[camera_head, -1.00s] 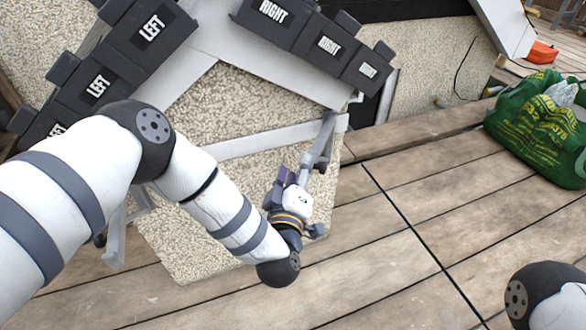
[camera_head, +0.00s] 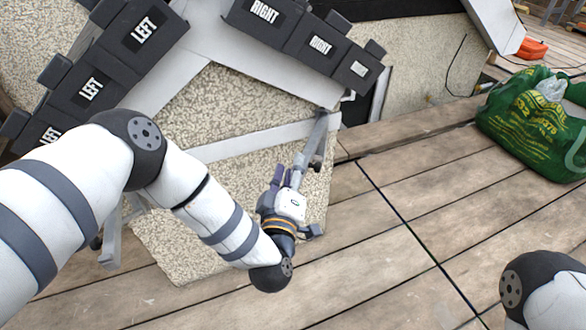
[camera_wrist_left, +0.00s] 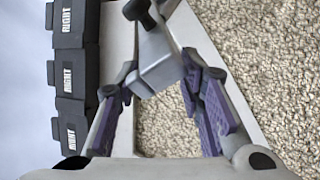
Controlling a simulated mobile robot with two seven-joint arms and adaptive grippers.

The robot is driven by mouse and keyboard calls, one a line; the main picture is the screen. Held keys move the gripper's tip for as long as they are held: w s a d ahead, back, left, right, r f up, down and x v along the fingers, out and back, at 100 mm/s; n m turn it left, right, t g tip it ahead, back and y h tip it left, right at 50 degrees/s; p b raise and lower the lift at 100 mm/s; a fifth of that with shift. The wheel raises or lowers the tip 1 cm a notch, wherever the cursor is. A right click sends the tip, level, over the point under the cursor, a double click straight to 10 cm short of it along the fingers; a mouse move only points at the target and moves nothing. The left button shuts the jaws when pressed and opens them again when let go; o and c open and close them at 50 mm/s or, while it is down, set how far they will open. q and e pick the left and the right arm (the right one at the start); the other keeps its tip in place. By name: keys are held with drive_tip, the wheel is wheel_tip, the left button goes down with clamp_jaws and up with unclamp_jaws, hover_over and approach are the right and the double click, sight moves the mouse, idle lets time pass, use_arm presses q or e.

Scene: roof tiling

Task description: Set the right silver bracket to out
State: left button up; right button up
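The right silver bracket (camera_head: 316,138) hangs at the right lower end of the white frame, angled down toward my left gripper. In the left wrist view its grey block-like end (camera_wrist_left: 155,66) sits at the mouth of the fingers. My left gripper (camera_head: 286,177) is open, its purple-padded fingers (camera_wrist_left: 158,92) spread on either side of the bracket's end. I cannot tell whether either finger touches it. My right gripper is out of view.
Dark tiles marked RIGHT (camera_head: 318,45) and LEFT (camera_head: 90,88) lie on the frame above. A speckled panel (camera_head: 215,105) is behind the frame. A green bag (camera_head: 535,120) stands on the wooden deck (camera_head: 400,220) at the right. Open deck lies between.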

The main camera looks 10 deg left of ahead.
use_arm(q)
drive_tip(key=o, duration=0.3)
drive_tip(key=s+f+h, duration=0.1)
drive_tip(key=s+f, duration=0.1)
drive_tip(key=s+f+g+h+b, duration=0.1)
drive_tip(key=s+f, duration=0.1)
drive_tip(key=s+a+f+g, duration=0.1)
drive_tip(key=s+f, duration=0.1)
drive_tip(key=shift+s+h+b, duration=0.3)
drive_tip(key=shift+h, duration=0.1)
drive_tip(key=a, duration=0.1)
drive_tip(key=a+h+b, duration=0.1)
drive_tip(key=a, duration=0.1)
drive_tip(key=shift+w+a+r+b, duration=0.2)
drive_tip(key=shift+r+b, duration=0.1)
drive_tip(key=shift+r, duration=0.1)
clamp_jaws()
drive_tip(key=a+r+n+t+h+b, duration=0.1)
drive_tip(key=a+r+n+h+b, duration=0.15)
drive_tip(key=a+r+h, duration=0.2)
drive_tip(key=w+d+y+b, duration=0.1)
drive_tip(key=w+d+b, duration=0.3)
drive_tip(key=w+d, duration=0.3)
drive_tip(key=shift+w+f, duration=0.3)
drive_tip(key=shift+w, duration=0.35)
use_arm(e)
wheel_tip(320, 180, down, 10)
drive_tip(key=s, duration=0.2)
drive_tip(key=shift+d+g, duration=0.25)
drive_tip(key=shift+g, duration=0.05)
